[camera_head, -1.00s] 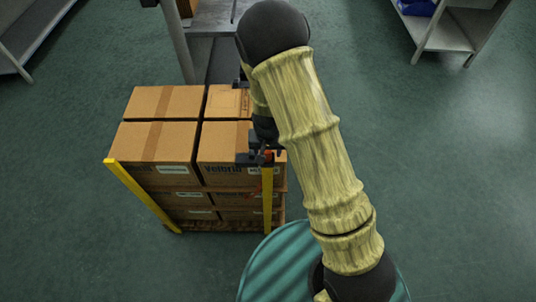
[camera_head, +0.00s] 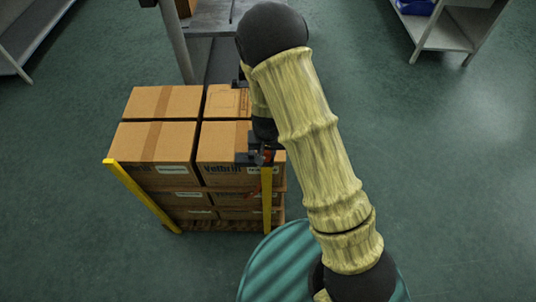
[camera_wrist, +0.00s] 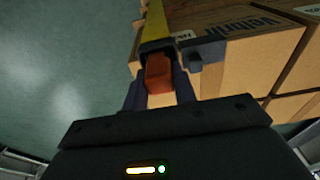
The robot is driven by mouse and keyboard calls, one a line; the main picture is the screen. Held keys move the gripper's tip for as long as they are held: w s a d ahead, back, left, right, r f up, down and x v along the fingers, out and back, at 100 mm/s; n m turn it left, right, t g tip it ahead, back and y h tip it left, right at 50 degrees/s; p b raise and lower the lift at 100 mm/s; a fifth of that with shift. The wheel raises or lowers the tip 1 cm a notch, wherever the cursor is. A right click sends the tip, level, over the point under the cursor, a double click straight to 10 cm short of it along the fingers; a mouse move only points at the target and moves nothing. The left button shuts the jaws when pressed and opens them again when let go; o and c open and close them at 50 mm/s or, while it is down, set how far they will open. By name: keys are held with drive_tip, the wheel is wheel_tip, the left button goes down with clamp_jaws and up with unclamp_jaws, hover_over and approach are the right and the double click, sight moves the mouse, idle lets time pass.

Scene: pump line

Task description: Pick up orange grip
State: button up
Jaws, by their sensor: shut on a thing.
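The orange grip (camera_wrist: 159,74) shows in the wrist view between the two dark fingers of my gripper (camera_wrist: 160,88). The fingers are shut on it. In the head view my gripper (camera_head: 261,157) is at the front right corner of the stacked boxes, by the top of the right yellow post (camera_head: 267,190). The grip is mostly hidden there by my gripper and arm. In the wrist view a yellow strip (camera_wrist: 154,25) runs on beyond the grip. I cannot tell whether the grip touches the post.
Stacked cardboard boxes (camera_head: 153,142) stand on a wooden pallet (camera_head: 225,226). Another yellow post (camera_head: 142,195) leans at the left corner. A grey table (camera_head: 210,50) stands behind the stack, and shelves (camera_head: 440,32) are at upper right. The green floor (camera_head: 450,150) at right is clear.

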drive_tip(key=shift+w, duration=0.1)
drive_tip(key=shift+a+r, duration=0.15)
drive_tip(key=shift+r, duration=0.15)
wheel_tip(320, 180, up, 10)
drive_tip(key=shift+f, duration=0.25)
drive_tip(key=shift+d+f, duration=0.1)
drive_tip(key=shift+d, duration=0.1)
